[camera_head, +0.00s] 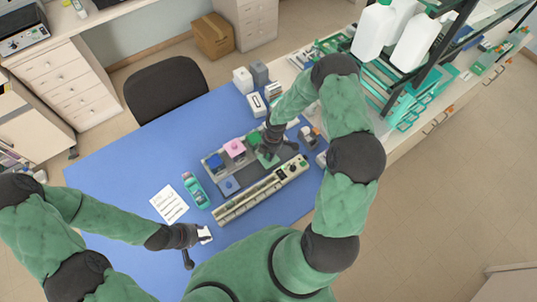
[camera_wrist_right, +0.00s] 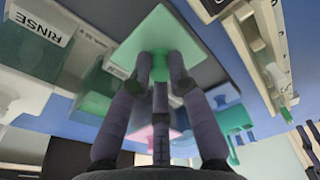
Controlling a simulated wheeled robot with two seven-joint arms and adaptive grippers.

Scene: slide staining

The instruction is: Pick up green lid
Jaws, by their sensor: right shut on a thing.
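The green lid (camera_wrist_right: 150,45) is a flat, light green square with a knob, seen close up in the right wrist view. The fingers of my right gripper (camera_wrist_right: 160,80) are closed around the knob. In the head view, my right gripper (camera_head: 272,143) is over the right end of the row of staining containers, with the green lid (camera_head: 266,159) beneath it, partly hidden. I cannot tell how far the lid is above its container. My left gripper (camera_head: 200,237) is low at the table's front, beside a small white object (camera_head: 205,233); its finger state is unclear.
A pink lid (camera_head: 234,147) and a blue lid (camera_head: 215,162) are in the same row. A long beige rack (camera_head: 240,205) lies in front. The blue table (camera_head: 120,160) is clear further left.

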